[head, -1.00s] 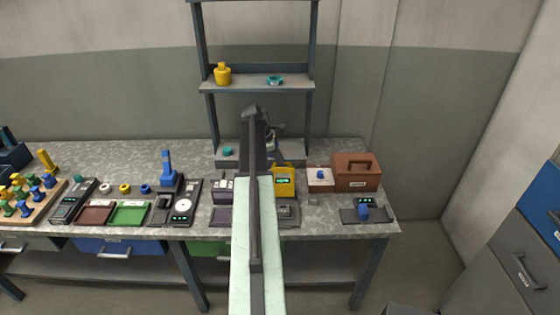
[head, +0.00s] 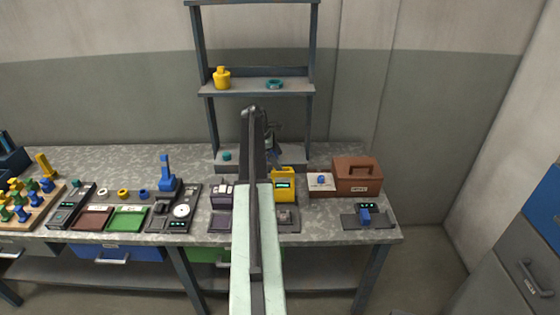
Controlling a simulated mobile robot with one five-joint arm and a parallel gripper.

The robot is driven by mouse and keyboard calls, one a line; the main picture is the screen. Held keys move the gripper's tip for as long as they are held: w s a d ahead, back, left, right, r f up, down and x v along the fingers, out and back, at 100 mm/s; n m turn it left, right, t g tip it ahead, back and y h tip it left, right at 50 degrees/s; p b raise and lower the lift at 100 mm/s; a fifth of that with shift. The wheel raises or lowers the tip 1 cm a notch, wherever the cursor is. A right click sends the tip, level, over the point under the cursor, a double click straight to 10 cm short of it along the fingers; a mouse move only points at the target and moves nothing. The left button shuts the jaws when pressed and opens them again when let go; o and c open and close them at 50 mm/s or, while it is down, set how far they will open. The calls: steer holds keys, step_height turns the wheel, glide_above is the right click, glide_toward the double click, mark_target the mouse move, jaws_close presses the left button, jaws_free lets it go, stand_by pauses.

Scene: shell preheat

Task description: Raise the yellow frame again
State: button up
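The yellow frame (head: 283,186) stands upright on the bench just right of my arm, with a small lit teal display in it. A dark base (head: 288,222) with a grey part on it lies in front of the frame. My gripper (head: 273,144) is partly hidden behind my arm, above and behind the frame near the rack. It looks apart from the frame, but the depth is hard to judge. Its fingers are too small and dark to tell open from shut. My arm hides the bench just left of the frame.
A brown case (head: 357,176) and a small box with a blue knob (head: 320,181) stand right of the frame. A rack (head: 256,87) with a yellow bottle (head: 222,78) rises behind. A purple-grey device (head: 221,196) stands left of my arm.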

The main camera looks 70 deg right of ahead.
steer(key=shift+t+h, duration=0.3)
steer(key=w, duration=0.1)
steer(key=w+d, duration=0.2)
steer(key=shift+w+d+f, duration=0.1)
steer(key=shift+w+d, duration=0.15)
steer(key=shift+w, duration=0.15)
steer(key=shift+r+p, duration=0.35)
steer(key=shift+p, duration=0.05)
steer(key=r+p, duration=0.1)
steer(key=a+r+p, duration=0.1)
steer(key=r+p, duration=0.1)
steer(key=shift+a+r, duration=0.15)
steer(key=shift+r, duration=0.05)
steer(key=shift+c, duration=0.7)
steer(key=shift+w+a+r+g+p, duration=0.15)
steer(key=shift+w+r+g+p, duration=0.25)
steer(key=shift+p, duration=0.4)
steer(key=c, duration=0.6)
steer(key=shift+s+a+r+y+p, duration=0.35)
steer(key=shift+a+r+p, duration=0.1)
steer(key=shift+r+p, duration=0.15)
steer(key=shift+s+a+r+y+p, duration=0.3)
steer(key=shift+a+r+p, duration=0.15)
steer(key=shift+r, duration=0.1)
steer(key=shift+c, duration=0.2)
